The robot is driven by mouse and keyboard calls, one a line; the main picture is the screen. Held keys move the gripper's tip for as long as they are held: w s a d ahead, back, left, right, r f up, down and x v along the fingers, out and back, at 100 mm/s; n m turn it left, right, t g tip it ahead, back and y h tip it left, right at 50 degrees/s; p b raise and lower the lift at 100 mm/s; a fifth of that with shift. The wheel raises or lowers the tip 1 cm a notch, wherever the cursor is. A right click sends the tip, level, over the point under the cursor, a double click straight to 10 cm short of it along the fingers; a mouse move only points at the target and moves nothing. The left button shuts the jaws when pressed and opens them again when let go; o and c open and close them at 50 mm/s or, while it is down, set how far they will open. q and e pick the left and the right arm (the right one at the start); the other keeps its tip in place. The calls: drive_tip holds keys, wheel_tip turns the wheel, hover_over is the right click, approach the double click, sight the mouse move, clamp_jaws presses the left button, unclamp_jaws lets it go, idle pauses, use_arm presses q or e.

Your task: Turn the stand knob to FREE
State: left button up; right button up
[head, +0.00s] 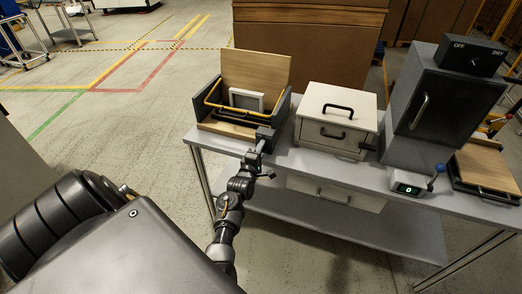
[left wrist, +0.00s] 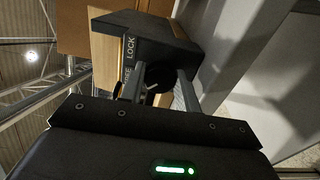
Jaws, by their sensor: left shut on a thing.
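The stand (head: 219,129) is a dark-sided frame with wooden panels and a yellow bar, at the left end of the grey table. Its dark front block (left wrist: 150,35) carries the words LOCK and FREE in the left wrist view. The stand knob (left wrist: 163,84) is dark and sits between my left gripper's fingers. It is mostly hidden, so I cannot tell which word it points to. My left gripper (head: 262,140) reaches the stand's front right corner and is shut on the knob; it also shows in the left wrist view (left wrist: 162,88). My right gripper is not in view.
On the grey table (head: 290,160), a white drawer box (head: 318,120) stands right of the stand. Further right are a dark cabinet (head: 435,115) marked OFF and DRY, a display reading 0 (head: 408,189) and a blue-knobbed lever (head: 440,168). Open floor lies to the left.

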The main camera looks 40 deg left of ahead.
use_arm(q)
drive_tip(key=o, duration=1)
drive_tip(key=p+v, duration=0.6)
drive_tip(key=v, duration=0.4)
drive_tip(key=shift+s+d, duration=0.15)
drive_tip(key=shift+s, duration=0.2)
